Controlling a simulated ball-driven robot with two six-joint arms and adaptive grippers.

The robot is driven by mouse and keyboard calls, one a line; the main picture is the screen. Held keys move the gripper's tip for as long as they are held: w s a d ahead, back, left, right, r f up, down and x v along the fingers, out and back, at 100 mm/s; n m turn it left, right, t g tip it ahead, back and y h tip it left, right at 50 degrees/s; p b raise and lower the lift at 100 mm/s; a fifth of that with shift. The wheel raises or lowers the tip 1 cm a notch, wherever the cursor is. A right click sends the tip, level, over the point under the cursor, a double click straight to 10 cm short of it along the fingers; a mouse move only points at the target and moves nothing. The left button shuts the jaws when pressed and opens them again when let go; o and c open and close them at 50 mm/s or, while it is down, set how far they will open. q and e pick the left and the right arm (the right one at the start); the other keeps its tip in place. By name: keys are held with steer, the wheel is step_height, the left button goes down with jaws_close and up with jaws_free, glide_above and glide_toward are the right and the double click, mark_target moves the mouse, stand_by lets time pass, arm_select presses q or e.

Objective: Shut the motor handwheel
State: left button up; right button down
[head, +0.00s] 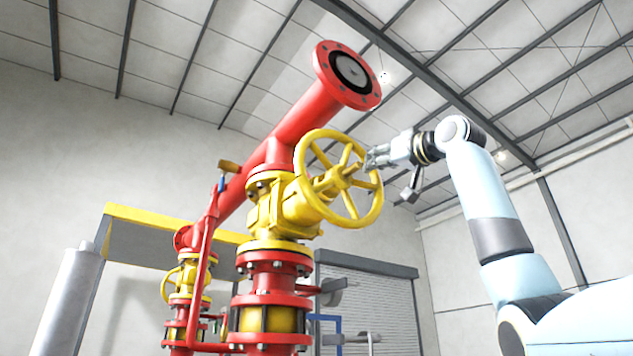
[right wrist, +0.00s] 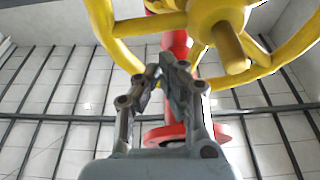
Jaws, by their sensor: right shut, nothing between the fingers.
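A large yellow handwheel (head: 338,178) with spokes and a protruding stem sits on a yellow valve body (head: 278,207) of the red piping. In the right wrist view the handwheel (right wrist: 230,45) fills the top, its rim crossing just beyond my fingers. My right gripper (head: 370,158) is shut and empty at the right side of the wheel, by the rim. My left gripper is out of view.
A red pipe with an open flange (head: 347,75) rises behind the wheel. A yellow beam (head: 150,218) crosses behind. Space right of the wheel is open apart from my arm.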

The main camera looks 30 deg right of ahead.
steer(key=p+x, duration=0.2)
steer(key=x, duration=0.2)
steer(key=shift+w+r+p, duration=0.2)
steer(key=shift+w+p, duration=0.15)
steer(key=shift+p, duration=0.05)
glide_above(369, 214)
steer(key=f, duration=0.4)
steer(key=shift+d, duration=0.3)
steer(key=f, duration=0.4)
steer(key=shift+a+f, duration=0.25)
steer(key=shift+f, duration=0.05)
steer(key=a+f, duration=0.3)
steer(key=shift+s+a, duration=0.15)
steer(key=a, duration=0.4)
steer(key=shift+s+a+f, duration=0.15)
steer(key=shift+a+f, duration=0.05)
steer(key=shift+f, duration=0.1)
steer(key=shift+a+r, duration=0.2)
steer(key=shift+a, duration=0.4)
steer(key=shift+s+a+r, duration=0.15)
steer(key=shift+a+r, duration=0.3)
steer(key=shift+a, duration=0.15)
steer(key=a+r, duration=0.3)
steer(key=r, duration=0.1)
steer(key=shift+a+r, duration=0.35)
steer(key=shift+a, duration=0.05)
steer(key=b+v, duration=0.5)
steer(key=v, duration=0.4)
steer(key=shift+f, duration=0.25)
